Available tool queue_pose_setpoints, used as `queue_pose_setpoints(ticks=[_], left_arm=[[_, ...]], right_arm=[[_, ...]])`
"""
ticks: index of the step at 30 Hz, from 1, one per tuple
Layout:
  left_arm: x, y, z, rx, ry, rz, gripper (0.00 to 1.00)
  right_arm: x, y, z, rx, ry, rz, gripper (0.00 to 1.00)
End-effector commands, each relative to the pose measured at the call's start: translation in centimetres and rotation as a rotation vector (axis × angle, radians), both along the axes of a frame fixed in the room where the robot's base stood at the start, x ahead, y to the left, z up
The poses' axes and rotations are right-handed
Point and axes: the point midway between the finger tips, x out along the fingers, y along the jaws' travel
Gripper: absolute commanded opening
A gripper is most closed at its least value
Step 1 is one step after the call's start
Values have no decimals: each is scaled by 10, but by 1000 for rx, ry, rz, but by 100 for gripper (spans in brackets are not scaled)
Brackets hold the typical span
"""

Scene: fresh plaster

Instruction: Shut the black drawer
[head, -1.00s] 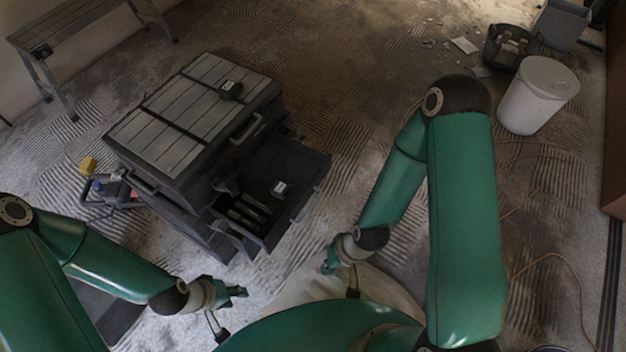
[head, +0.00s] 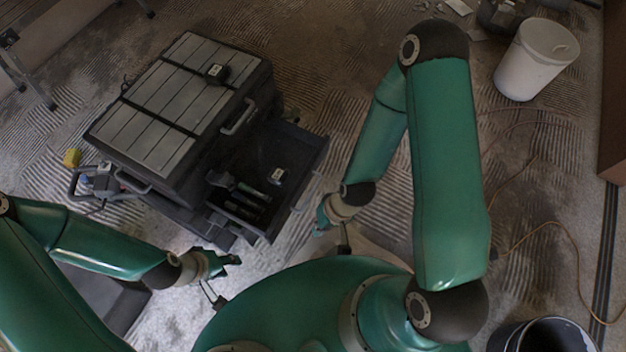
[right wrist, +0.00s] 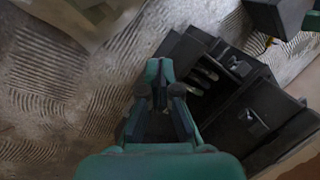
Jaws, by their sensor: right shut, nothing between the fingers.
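The black drawer (head: 303,158) is pulled out from the right side of a dark tool chest (head: 180,110) in the head view. Hand tools (head: 240,200) and a small black box with a white label (head: 277,176) lie in it. My right gripper (head: 322,220) is shut and empty, just outside the drawer's front, with a small gap showing. In the right wrist view the shut fingers (right wrist: 160,75) show beside the drawer (right wrist: 236,108); contact cannot be told. My left gripper (head: 232,262) is below the chest's near corner, apart from it; its jaw opening is unclear.
A white bucket (head: 535,60) stands at upper right and a black bucket (head: 545,338) at lower right. An orange cable (head: 560,228) lies on the floor. Ridged floor is open right of the drawer.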

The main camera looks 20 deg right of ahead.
Motion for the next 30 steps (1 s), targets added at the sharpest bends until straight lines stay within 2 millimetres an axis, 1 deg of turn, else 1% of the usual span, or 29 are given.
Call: queue_pose_setpoints(ticks=[1, 2, 5, 6, 8, 9, 11, 12, 14, 15, 17, 18, 20, 21, 23, 24, 27, 30], left_arm=[[0, 0, -12, 0, 0, 0, 40], [0, 0, -17, 0, 0, 0, 40], [0, 0, -44, 0, 0, 0, 40], [0, 0, -58, 0, 0, 0, 40], [0, 0, -81, 0, 0, 0, 40], [0, 0, -98, 0, 0, 0, 40], [0, 0, -123, 0, 0, 0, 40], [0, 0, -141, 0, 0, 0, 40], [0, 0, -165, 0, 1, 0, 40], [0, 0, -182, 0, 0, 0, 40], [0, 0, -206, 0, 0, 0, 40], [0, 0, -221, 0, 0, 0, 40], [0, 0, -243, 0, 0, 0, 40], [0, 0, -256, 0, 0, 0, 40], [0, 0, -273, 0, 0, 0, 40], [0, 0, -282, 0, 0, 0, 40], [0, 0, -300, 0, 0, 0, 40], [0, 0, -308, 0, 0, 0, 40]], right_arm=[[-4, -5, -12, -1, 29, -22, 0], [-8, -9, -18, -2, 54, -36, 0], [-27, -22, -44, 10, 182, -121, 0], [-37, -26, -56, 24, 252, -170, 0], [-53, -30, -72, 65, 365, -252, 0], [-65, -32, -84, 97, 455, -327, 0], [-77, -29, -99, 175, 587, -451, 0], [-80, -25, -106, 243, 670, -537, 0], [-78, -19, -114, 365, 777, -669, 0], [-71, -16, -118, 459, 835, -754, 0], [-55, -15, -124, 614, 902, -884, 0], [-40, -18, -127, 724, 930, -968, 0], [-16, -29, -131, 893, 945, -1086, 0], [1, -40, -134, 1002, 940, -1159, 0], [24, -60, -137, 1158, 912, -1254, 0], [36, -75, -139, 1250, 884, -1308, 0], [59, -111, -141, 1434, 800, -1409, 0], [71, -137, -141, 1550, 731, -1468, 0]])
